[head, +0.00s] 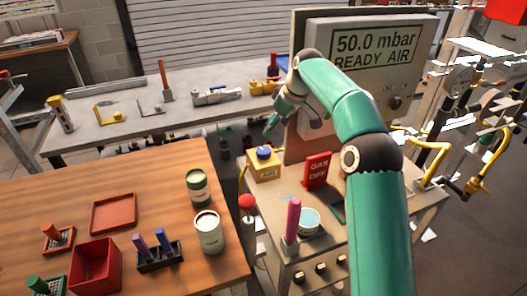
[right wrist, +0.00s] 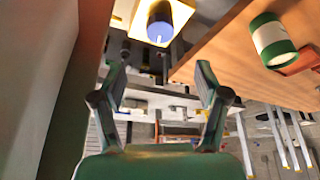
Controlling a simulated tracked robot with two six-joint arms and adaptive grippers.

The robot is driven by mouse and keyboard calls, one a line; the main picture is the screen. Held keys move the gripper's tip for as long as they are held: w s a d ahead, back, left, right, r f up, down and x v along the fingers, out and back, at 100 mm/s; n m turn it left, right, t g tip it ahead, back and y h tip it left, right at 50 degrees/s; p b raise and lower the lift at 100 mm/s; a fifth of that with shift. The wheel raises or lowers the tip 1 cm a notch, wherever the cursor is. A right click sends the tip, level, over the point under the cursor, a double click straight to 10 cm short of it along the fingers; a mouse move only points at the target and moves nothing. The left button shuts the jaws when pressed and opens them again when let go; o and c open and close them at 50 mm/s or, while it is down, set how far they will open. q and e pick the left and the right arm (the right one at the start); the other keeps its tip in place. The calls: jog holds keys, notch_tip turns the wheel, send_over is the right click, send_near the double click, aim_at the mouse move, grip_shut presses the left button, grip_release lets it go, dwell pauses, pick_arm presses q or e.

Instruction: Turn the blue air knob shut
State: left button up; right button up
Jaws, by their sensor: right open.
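The blue air knob (head: 263,153) sits on top of a yellow box marked AIR (head: 265,172) on the grey cart. In the right wrist view the knob (right wrist: 160,22) shows near the top edge, on the yellow box (right wrist: 181,12). My right gripper (head: 272,124) is just above and behind the knob in the head view, apart from it. In the right wrist view the fingers of the gripper (right wrist: 160,75) are spread with nothing between them. My left gripper is not in view.
A panel (head: 374,55) reading "50.0 mbar READY AIR" stands behind my right arm. A red GAS OFF sign (head: 317,171) and a pink cylinder (head: 293,219) stand on the cart. The wooden table at left holds cans (head: 208,233) and red trays (head: 114,213).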

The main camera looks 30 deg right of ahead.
aim_at(264, 151)
jog(key=p+x, duration=0.1)
jog(key=x, duration=1.1)
jog(key=shift+w+a+f, duration=0.1)
jog(key=shift+w+f, duration=0.05)
jog(key=c, duration=1.2)
jog(key=shift+o, duration=0.2)
jog(key=shift+f+m+b, duration=0.1)
jog(key=shift+m+b, duration=0.3)
jog(key=shift+m, duration=0.1)
jog(key=shift+m+h, duration=0.6)
jog(key=shift+m, duration=0.4)
jog(key=o, duration=1.2)
jog(key=shift+c, duration=0.2)
jog(key=shift+a, duration=0.1)
